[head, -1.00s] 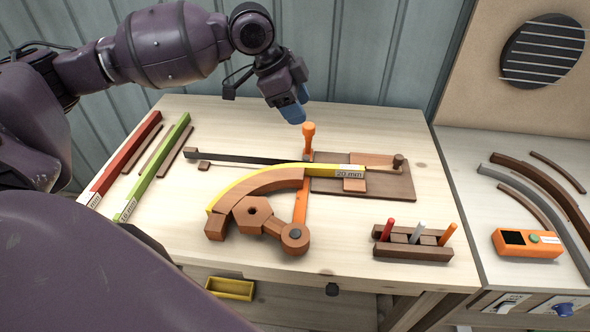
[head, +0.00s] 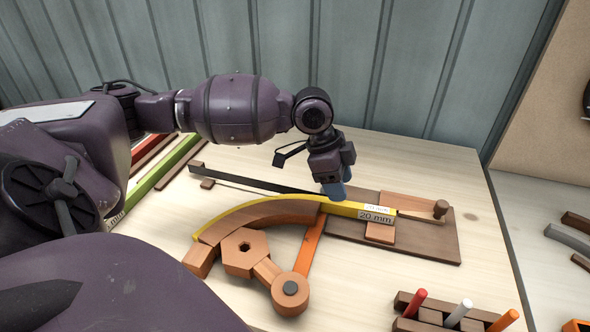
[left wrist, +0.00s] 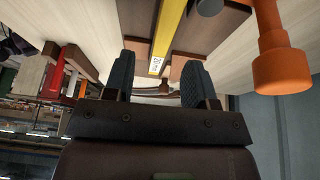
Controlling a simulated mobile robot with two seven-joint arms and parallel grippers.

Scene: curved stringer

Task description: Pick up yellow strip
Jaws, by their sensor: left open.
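The yellow strip (head: 345,209) runs over the curved wooden form (head: 255,216) and ends straight on the right, by a label reading 20 mm (head: 376,216). My left gripper (head: 334,190) is at the straight part of the strip, pointing down, and hides a bit of it. In the left wrist view the open blue fingers (left wrist: 157,82) stand on either side of the yellow strip (left wrist: 170,30), with nothing between them clearly gripped. Whether they touch the strip cannot be told. My right gripper is not in view.
An orange handle (left wrist: 280,65) stands close beside the fingers in the left wrist view. A dark board (head: 420,240) with a wooden peg (head: 440,208) lies on the right. Green (head: 160,175) and red strips lie at the left. A pen rack (head: 440,315) stands in front.

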